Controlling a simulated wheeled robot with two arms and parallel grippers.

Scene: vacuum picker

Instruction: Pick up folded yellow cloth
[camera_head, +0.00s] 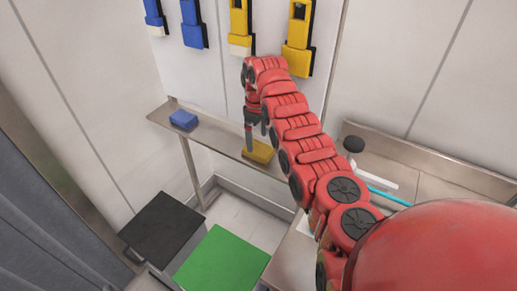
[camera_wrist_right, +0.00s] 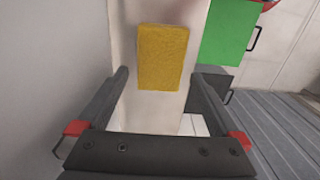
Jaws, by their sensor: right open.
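The folded yellow cloth (camera_head: 260,152) lies on a narrow metal shelf (camera_head: 218,137) against the wall. In the right wrist view the cloth (camera_wrist_right: 163,56) is a textured yellow block beyond the fingertips, roughly centred between them. My right gripper (camera_head: 257,138) is at the cloth in the head view, pointing down, with its fingers partly in front of it. In the wrist view the right gripper (camera_wrist_right: 158,82) is open with nothing between its fingers. I cannot tell the exact height of the fingertips over the shelf. My left gripper is not in view.
A blue folded cloth (camera_head: 184,120) lies on the shelf to the left. Blue and yellow holders (camera_head: 298,38) hang on the wall above. Black (camera_head: 162,225) and green (camera_head: 222,262) lids stand below. A counter with a cyan-handled item (camera_head: 388,197) is at right.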

